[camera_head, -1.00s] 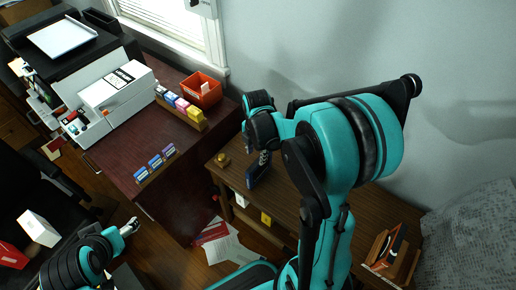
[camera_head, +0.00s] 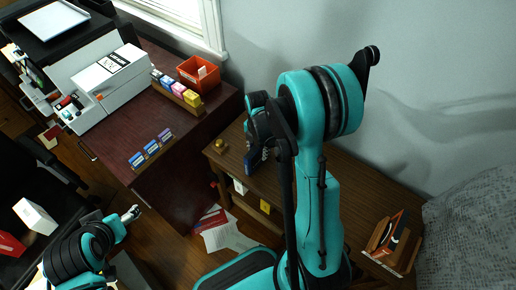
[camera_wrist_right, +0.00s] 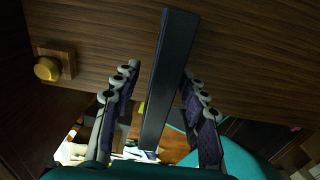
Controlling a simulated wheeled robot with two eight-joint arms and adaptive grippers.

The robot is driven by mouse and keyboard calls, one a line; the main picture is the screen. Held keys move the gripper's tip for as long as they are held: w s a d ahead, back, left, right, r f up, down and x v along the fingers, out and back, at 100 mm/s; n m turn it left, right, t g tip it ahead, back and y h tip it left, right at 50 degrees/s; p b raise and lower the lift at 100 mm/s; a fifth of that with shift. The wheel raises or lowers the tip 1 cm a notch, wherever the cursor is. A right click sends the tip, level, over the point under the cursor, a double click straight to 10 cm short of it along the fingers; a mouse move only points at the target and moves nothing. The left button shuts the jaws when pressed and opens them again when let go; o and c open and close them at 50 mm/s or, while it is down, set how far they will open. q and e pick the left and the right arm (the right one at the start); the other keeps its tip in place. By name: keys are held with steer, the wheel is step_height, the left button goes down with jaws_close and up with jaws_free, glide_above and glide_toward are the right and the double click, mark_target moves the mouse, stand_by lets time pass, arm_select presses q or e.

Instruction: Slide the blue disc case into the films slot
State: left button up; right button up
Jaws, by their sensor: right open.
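The blue disc case stands on edge at the wooden side table. In the right wrist view the dark blue case (camera_wrist_right: 168,80) runs between the two fingers of my right gripper (camera_wrist_right: 160,80). The fingers are open, with a gap visible on both sides of the case. In the head view the case (camera_head: 250,160) is mostly hidden by my right gripper (camera_head: 262,145). My left gripper (camera_head: 131,214) is at the lower left, away from the case; its finger opening is too small to judge. I cannot make out which opening is the films slot.
A brass knob (camera_head: 220,145) sits near the side table's (camera_head: 375,185) left end; a wooden holder (camera_head: 385,243) with an orange and dark item stands at its right. White (camera_head: 240,187) and yellow (camera_head: 265,207) tags show below. The dark red desk (camera_head: 120,130) holds a printer and orange bin.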

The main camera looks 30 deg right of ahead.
jaws_close()
steer(key=shift+r, duration=0.15)
steer(key=shift+r+p, duration=0.7)
steer(key=shift+r, duration=0.2)
step_height(320, 180, up, 9)
steer(key=p, duration=0.7)
steer(key=shift+r, duration=0.2)
steer(key=shift+f, duration=0.1)
